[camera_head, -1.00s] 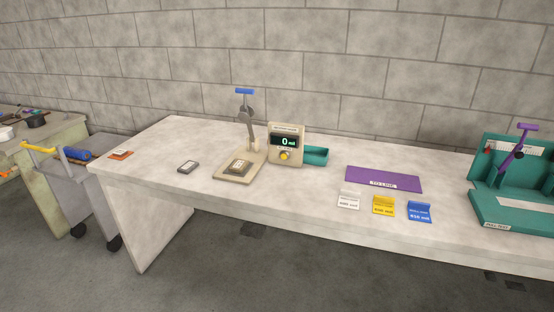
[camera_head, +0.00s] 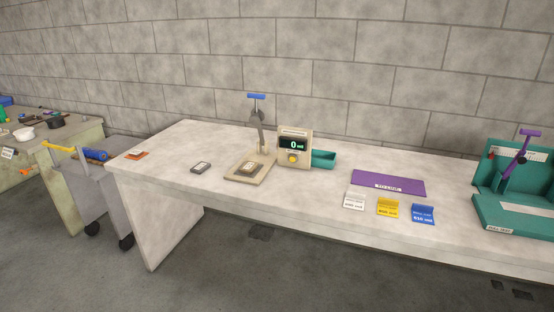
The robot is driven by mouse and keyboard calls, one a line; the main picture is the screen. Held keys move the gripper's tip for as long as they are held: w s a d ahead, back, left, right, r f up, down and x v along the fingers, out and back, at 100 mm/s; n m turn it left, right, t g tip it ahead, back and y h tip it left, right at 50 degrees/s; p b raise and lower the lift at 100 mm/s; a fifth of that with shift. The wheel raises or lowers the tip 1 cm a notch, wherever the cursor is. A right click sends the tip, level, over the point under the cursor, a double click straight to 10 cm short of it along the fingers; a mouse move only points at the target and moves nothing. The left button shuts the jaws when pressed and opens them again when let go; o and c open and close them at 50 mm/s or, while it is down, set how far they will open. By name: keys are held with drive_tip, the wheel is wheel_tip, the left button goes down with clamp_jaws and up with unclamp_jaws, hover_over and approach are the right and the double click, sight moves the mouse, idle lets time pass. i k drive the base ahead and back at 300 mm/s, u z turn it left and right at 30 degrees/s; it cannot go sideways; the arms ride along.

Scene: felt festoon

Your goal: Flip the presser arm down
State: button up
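A presser arm with a blue T-shaped handle (camera_head: 256,97) stands upright on a beige base plate (camera_head: 238,176) on the white table. A small dark block with a light top (camera_head: 251,167) sits on the base plate in front of the upright arm. A beige meter (camera_head: 294,147) with a green "0" readout and a yellow knob stands just right of the presser. A second raised lever with a purple handle (camera_head: 530,133) belongs to the teal fixture (camera_head: 520,212) at the far right. My gripper is not in view.
A grey block (camera_head: 201,167) and an orange-marked piece (camera_head: 137,155) lie left on the table (camera_head: 330,210). A teal tray (camera_head: 323,159) is beside the meter. A purple mat (camera_head: 388,184) and white, yellow and blue cards lie right. A grey cart (camera_head: 92,180) stands left.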

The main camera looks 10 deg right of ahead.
sight(257, 115)
drive_tip(key=u, duration=0.1)
drive_tip(key=i, duration=0.95)
drive_tip(key=z, duration=0.8)
drive_tip(key=k, duration=0.15)
drive_tip(key=u, duration=2.95)
